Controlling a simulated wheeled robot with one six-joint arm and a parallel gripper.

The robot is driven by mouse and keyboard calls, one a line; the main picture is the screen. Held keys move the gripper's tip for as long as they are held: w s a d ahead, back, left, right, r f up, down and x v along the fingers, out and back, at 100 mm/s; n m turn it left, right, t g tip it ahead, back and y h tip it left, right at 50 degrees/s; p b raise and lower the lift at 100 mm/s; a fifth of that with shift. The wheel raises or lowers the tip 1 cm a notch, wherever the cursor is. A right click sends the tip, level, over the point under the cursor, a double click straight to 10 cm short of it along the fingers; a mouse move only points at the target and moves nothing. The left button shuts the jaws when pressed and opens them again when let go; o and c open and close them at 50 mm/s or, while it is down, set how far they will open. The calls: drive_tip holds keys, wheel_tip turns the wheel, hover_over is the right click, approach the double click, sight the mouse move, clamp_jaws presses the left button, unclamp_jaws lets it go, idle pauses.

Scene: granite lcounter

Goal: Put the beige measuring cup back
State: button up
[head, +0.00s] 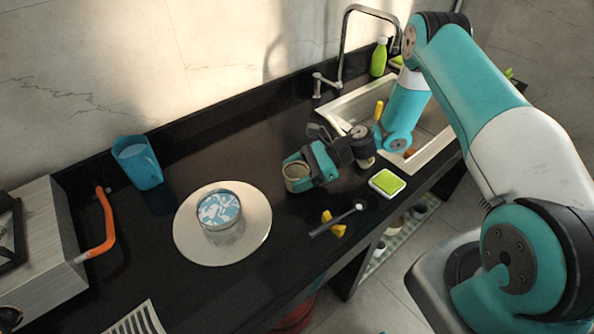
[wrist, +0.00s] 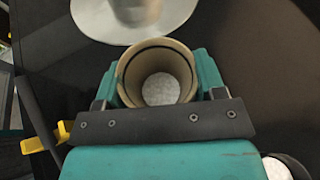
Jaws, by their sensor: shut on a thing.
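The beige measuring cup (head: 297,176) is between the fingers of my gripper (head: 301,168), over the black counter right of the white round plate. In the wrist view the beige cup (wrist: 160,77) is seen from above, its open mouth toward the camera and a pale, speckled bottom inside. The teal fingers of my gripper (wrist: 160,88) press on its left and right sides. I cannot tell whether the cup touches the counter.
A blue-and-white tin (head: 219,209) stands on the white plate (head: 192,247). A blue pitcher (head: 138,162) is behind it. The sink (head: 431,146) is at right.

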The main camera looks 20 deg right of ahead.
drive_tip(key=shift+f+b, duration=0.5)
drive_tip(key=shift+f, duration=0.25)
idle(0.3)
drive_tip(key=o, duration=1)
drive_tip(key=shift+o, duration=0.2)
drive_tip(key=shift+d, duration=0.15)
drive_tip(key=b+v, duration=0.4)
drive_tip(key=v, duration=1.3)
drive_tip(key=shift+r, duration=0.2)
